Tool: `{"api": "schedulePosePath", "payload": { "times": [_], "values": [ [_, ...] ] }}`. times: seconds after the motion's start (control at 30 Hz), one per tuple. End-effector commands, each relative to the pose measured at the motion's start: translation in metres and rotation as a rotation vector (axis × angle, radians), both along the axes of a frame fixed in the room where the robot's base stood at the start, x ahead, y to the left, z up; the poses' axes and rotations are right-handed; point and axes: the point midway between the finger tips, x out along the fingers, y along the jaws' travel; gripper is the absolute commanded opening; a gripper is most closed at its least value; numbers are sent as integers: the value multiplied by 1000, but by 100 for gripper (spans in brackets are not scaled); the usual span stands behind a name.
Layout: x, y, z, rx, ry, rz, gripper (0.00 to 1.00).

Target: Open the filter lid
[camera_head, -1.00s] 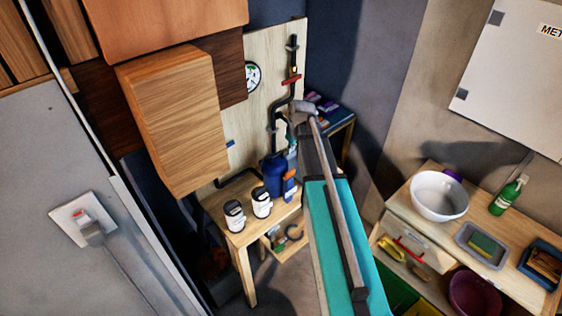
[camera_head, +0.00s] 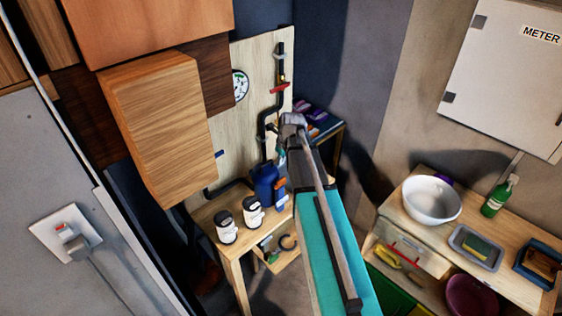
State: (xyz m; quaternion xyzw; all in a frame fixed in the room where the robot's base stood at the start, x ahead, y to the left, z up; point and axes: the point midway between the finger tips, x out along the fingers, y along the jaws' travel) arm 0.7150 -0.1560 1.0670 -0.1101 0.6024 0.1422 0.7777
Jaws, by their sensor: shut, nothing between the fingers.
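A blue filter housing (camera_head: 265,187) stands upright at the back of the small wooden table, in front of the pale board with black pipes. Its top is small in this view, and I cannot tell how its lid sits. A slim blue and orange object (camera_head: 281,193) is just to its right. My teal and grey arm reaches from the bottom of the view toward the board, ending just above and right of the filter.
Two white-and-black jars (camera_head: 239,219) stand at the front of the small table (camera_head: 212,212). A wooden cabinet (camera_head: 158,125) hangs to the upper left. On the right, a bench holds a white bowl (camera_head: 432,200), a green bottle (camera_head: 499,197) and trays.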

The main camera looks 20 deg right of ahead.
Motion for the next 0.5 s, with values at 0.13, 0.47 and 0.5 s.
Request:
{"api": "schedulePosePath", "payload": {
  "times": [0.13, 0.47, 0.5],
  "values": [
    [3, 1, -15, 0, 0, 0, 0],
    [9, 3, -40, 0, 0, 0, 0],
    [10, 3, -42, 0, 0, 0, 0]
  ]
}}
